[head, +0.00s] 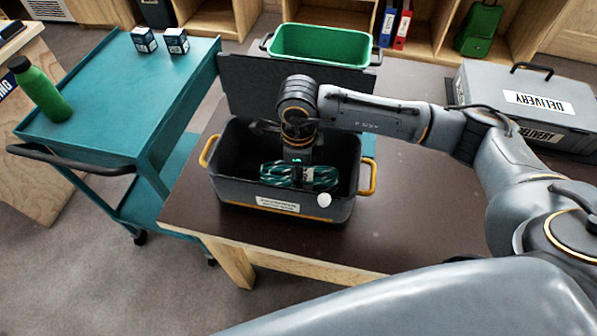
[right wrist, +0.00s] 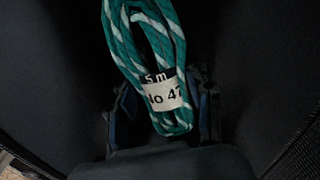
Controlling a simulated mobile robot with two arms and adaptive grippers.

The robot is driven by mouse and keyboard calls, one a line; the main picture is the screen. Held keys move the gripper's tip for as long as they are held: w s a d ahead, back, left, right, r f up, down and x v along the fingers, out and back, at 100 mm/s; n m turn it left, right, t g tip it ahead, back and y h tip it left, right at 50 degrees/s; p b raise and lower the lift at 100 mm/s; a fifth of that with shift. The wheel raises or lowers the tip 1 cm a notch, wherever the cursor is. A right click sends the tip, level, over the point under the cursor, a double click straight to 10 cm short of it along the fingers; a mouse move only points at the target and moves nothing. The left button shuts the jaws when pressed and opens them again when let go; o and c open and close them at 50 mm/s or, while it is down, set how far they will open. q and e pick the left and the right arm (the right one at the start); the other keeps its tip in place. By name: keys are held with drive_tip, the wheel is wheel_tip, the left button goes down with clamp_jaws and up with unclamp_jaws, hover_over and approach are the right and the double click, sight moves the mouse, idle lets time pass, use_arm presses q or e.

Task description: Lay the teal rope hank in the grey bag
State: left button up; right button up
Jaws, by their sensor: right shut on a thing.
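The grey bag (head: 233,190) is an open dark box-like container with yellow handles, standing on the brown table in the head view. The teal rope hank (head: 275,174), with white flecks, is inside the bag's opening. My right gripper (head: 298,172) reaches down into the bag and is shut on the hank. In the right wrist view the hank (right wrist: 150,45) lies between the fingers, with a white tag reading "5 m" and "No 47". Dark walls surround it. I cannot tell whether the hank touches the bag's floor. My left gripper is not in view.
The bag's raised dark lid (head: 245,85) stands behind it. A green-lined bin (head: 320,45) is farther back. A grey delivery case (head: 530,105) sits at the right. A teal cart (head: 110,110) with a green bottle (head: 42,92) stands left. The table front is clear.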

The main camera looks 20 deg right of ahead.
drive_tip(key=o, duration=1.5)
drive_tip(key=shift+r, duration=0.15)
wheel_tip(320, 180, up, 12)
